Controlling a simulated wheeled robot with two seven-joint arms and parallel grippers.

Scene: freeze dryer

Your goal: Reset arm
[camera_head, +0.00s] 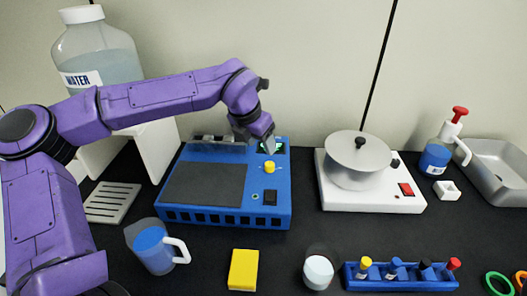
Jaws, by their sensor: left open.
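My left arm is purple and comes in from the left, arching over the table. My left gripper (265,146) is at the back right part of a blue device (180,214), close above a small dark green-edged spot there. The fingers are small and partly hidden, and nothing shows held in them. I cannot tell whether they touch the device. The device has a dark flat panel, a yellow knob (269,167) and a black switch (270,198). My right gripper is not in view.
A water bottle (103,62) stands on a white stand behind my arm. A white heater with a metal pot (358,165) stands right. In front are a blue jug (153,250), yellow block (243,270), small glass (318,272) and blue tube rack (400,284). A metal tray (495,165) is far right.

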